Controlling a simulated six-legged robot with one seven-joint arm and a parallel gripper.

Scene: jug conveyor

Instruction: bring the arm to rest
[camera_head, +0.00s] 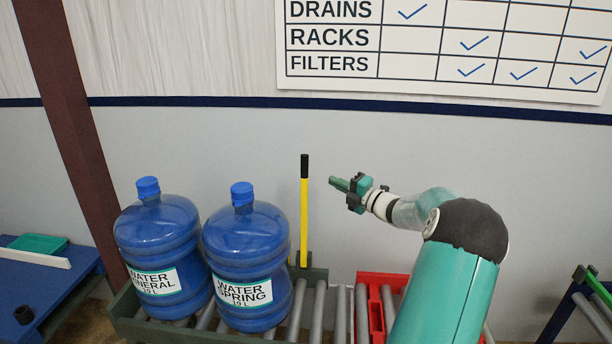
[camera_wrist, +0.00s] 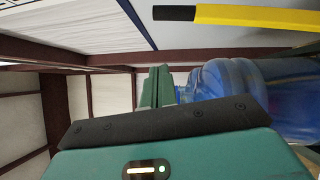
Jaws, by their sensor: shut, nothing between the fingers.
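My gripper (camera_head: 336,183) is at the end of my teal arm in the head view, held in the air above the roller conveyor. Its green fingers point left and are shut with nothing between them. The shut fingers also show in the wrist view (camera_wrist: 155,88). The gripper is to the right of a yellow pole with a black grip (camera_head: 304,210) and apart from both jugs. My upper arm hides part of the conveyor at the right.
Two blue water jugs, mineral (camera_head: 158,240) and spring (camera_head: 247,255), stand upright on the conveyor (camera_head: 316,312). A red frame (camera_head: 376,290) sits right of them. A blue table (camera_head: 60,290) with a green tray (camera_head: 38,243) is at left. The wall behind bears a checklist board (camera_head: 440,45).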

